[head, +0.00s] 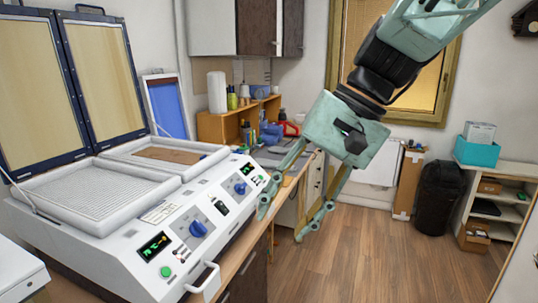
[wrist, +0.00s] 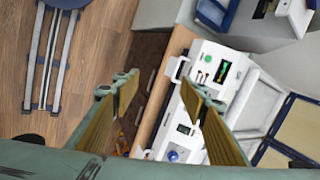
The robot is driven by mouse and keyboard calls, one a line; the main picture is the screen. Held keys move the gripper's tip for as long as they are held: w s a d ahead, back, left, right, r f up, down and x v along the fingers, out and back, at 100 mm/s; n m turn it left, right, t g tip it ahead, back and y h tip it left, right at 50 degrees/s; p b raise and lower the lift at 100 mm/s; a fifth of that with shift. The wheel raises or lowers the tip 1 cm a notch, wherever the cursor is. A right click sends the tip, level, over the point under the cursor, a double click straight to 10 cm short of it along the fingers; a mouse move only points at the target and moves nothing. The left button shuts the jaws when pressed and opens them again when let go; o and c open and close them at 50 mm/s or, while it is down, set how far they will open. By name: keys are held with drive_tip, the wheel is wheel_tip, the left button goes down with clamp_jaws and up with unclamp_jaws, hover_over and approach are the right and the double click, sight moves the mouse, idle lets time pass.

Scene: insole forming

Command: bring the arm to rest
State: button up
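My gripper (head: 283,222) is pale green and hangs from the arm in the upper right of the head view, with its fingers pointing down. The fingers stand apart with nothing between them, so it is open and empty. It is to the right of the white forming machine (head: 130,238), in front of the counter edge from this view. In the wrist view both fingers (wrist: 160,87) show with yellowish inner pads, spread wide, and the machine's control panel (wrist: 218,72) lies beyond them to the right. The fingers seem to touch nothing.
The machine's two framed lids (head: 70,85) stand raised at the left. A wooden shelf (head: 212,126) with bottles is on the counter behind. A black bin (head: 437,198) and a white shelf unit (head: 505,192) stand at the right. The wooden floor (head: 370,255) is clear.

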drive_tip(key=s+d+f+n+t+h, duration=0.1)
drive_tip(key=s+d+h, duration=0.4)
drive_tip(key=s+d, duration=1.3)
drive_tip(key=s+f+t, duration=0.1)
drive_tip(key=s+t, duration=0.1)
drive_tip(key=s, duration=0.2)
drive_tip(key=shift+n+t+h, duration=0.3)
drive_tip(key=shift+w+f, duration=0.1)
drive_tip(key=shift+w, duration=0.05)
